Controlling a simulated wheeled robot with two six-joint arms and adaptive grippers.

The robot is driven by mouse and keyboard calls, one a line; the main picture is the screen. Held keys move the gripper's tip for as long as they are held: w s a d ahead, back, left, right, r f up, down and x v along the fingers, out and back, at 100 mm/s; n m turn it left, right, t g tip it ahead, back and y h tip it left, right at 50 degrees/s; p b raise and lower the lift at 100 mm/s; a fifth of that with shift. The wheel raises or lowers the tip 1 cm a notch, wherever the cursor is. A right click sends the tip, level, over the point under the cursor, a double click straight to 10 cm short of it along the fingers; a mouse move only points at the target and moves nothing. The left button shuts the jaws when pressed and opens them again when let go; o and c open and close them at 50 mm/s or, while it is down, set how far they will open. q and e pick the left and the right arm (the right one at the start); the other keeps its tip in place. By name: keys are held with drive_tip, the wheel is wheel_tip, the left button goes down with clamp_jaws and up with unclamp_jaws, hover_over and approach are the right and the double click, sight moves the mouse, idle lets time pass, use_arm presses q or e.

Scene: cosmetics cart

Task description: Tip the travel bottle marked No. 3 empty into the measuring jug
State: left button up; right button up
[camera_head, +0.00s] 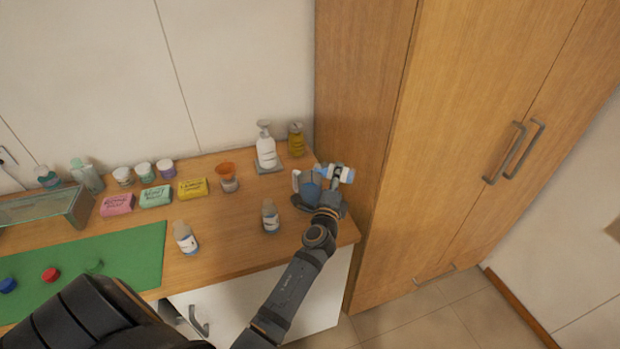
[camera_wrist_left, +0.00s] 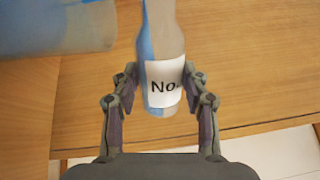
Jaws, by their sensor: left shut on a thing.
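My left gripper (camera_wrist_left: 161,92) is shut on a small travel bottle (camera_wrist_left: 166,78) with a white label. The label reads "No."; its number cannot be read. Blue liquid shows along the bottle's left side in the left wrist view, and its mouth is out of that view. In the head view the bottle (camera_head: 342,174) is tipped well over, above the right end of the counter. The measuring jug (camera_head: 311,191), bluish inside, stands just left of it, partly hidden by my gripper. A bluish curved shape, likely the jug (camera_wrist_left: 55,25), shows in the wrist view. My right gripper is not in view.
Two other labelled bottles (camera_head: 186,239) (camera_head: 270,217) stand on the counter. An orange funnel (camera_head: 225,170), pump bottle (camera_head: 266,148) and yellow bottle (camera_head: 296,140) stand behind. A green mat (camera_head: 130,255) holds several caps. A tall wooden cabinet (camera_head: 420,150) is close on the right.

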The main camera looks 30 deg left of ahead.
sight(332, 171)
use_arm(q)
drive_tip(key=shift+s+a+r+n+y, duration=0.15)
drive_tip(key=shift+r+n, duration=0.3)
drive_tip(key=shift+n, duration=0.35)
drive_tip(key=shift+w+a+r+n+y, duration=0.1)
drive_tip(key=shift+r+n, duration=0.4)
drive_tip(key=shift+n, duration=0.3)
drive_tip(key=shift+s+a+r+n+y, duration=0.15)
drive_tip(key=shift+r+n, duration=0.3)
drive_tip(key=shift+n, duration=0.35)
idle(0.7)
drive_tip(key=shift+a+r+n+b, duration=0.3)
drive_tip(key=shift+r+n+b, duration=0.15)
drive_tip(key=shift+n, duration=0.55)
drive_tip(key=shift+s+a+r+n+b, duration=0.1)
drive_tip(key=shift+a+r+n+b, duration=0.2)
drive_tip(key=shift+n, duration=0.4)
drive_tip(key=shift+s+a+r+n+b, duration=0.1)
drive_tip(key=shift+a+r+n, duration=0.2)
drive_tip(key=shift+n, duration=0.4)
drive_tip(key=m, duration=0.1)
drive_tip(key=d+f+m+p, duration=0.1)
drive_tip(key=m, duration=0.1)
drive_tip(key=f+m, duration=0.1)
drive_tip(key=shift+w+d+m, duration=0.3)
drive_tip(key=shift+d, duration=0.1)
drive_tip(key=shift+f+m, duration=0.15)
drive_tip(key=shift+m, duration=0.15)
